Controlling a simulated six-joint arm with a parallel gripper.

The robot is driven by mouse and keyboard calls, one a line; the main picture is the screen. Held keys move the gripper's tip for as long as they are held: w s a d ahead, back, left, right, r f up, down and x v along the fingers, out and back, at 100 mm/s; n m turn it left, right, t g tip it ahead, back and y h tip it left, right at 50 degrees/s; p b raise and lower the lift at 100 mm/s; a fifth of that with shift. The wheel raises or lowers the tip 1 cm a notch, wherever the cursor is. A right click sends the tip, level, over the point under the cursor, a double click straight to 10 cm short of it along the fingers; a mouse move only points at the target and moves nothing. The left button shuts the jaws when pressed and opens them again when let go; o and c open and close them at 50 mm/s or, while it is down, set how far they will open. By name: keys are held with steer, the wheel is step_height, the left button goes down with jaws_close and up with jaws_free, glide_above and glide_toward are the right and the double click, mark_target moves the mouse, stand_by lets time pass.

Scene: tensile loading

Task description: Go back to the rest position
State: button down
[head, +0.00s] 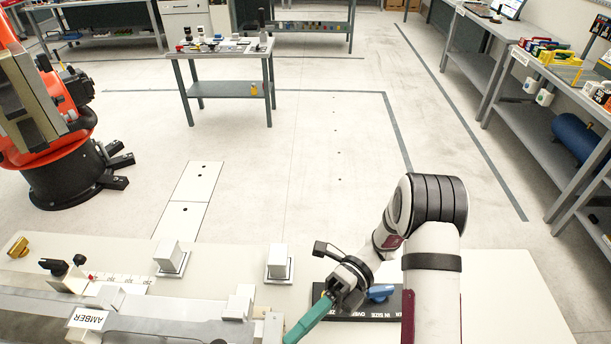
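My gripper (337,291) is in the head view at the lower middle, low over the near bench. Its dark fingers are close to the upper end of a green bar-shaped object (308,320), which runs down to the lower left. The fingers and the bar overlap in the picture, so I cannot tell whether they grip it, touch it or are just above it.
The bench (500,300) is bare at the right. An orange robot (45,120) is at far left; a work table (225,88) and shelving (535,125) stand beyond.

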steer(key=s+d+r+n+t+h, duration=0.3)
steer(key=s+d+n+t+h, duration=0.1)
steer(key=n, duration=0.6)
steer(key=s+d+r+n+t+h, duration=0.3)
steer(key=n+t, duration=0.5)
steer(key=n, duration=0.3)
steer(key=s+d+h, duration=0.1)
steer(key=s+h, duration=0.1)
steer(key=h, duration=0.1)
steer(key=shift+d+t, duration=0.3)
steer(key=shift+t, duration=0.1)
